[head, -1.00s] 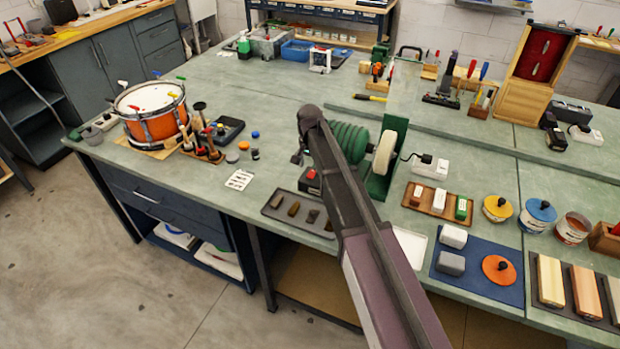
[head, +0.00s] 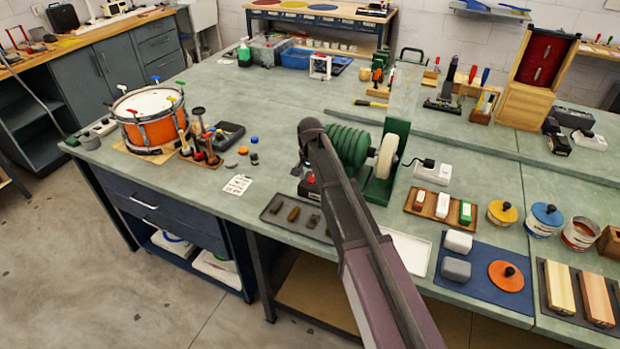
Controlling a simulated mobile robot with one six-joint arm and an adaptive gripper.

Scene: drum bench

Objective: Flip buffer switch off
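The buffer is a green ribbed motor (head: 347,146) with a pale wheel (head: 387,155) and a green guard (head: 379,182), standing on the bench behind my arm. A small dark switch box (head: 306,188) with a red part on top sits at the motor's front left, partly hidden by my arm. My arm crosses the picture from the bottom right, its bent end just left of the motor. My gripper (head: 297,167) points down near the switch box. Its fingers are small, dark and mostly hidden, so I cannot tell whether they touch the switch or how they are set.
A dark tray (head: 271,214) with several small bars lies in front of the switch box. A white tray (head: 424,250) is right of my arm. A wooden tray (head: 411,205) with blocks lies right of the buffer. An orange drum (head: 152,135) stands far left.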

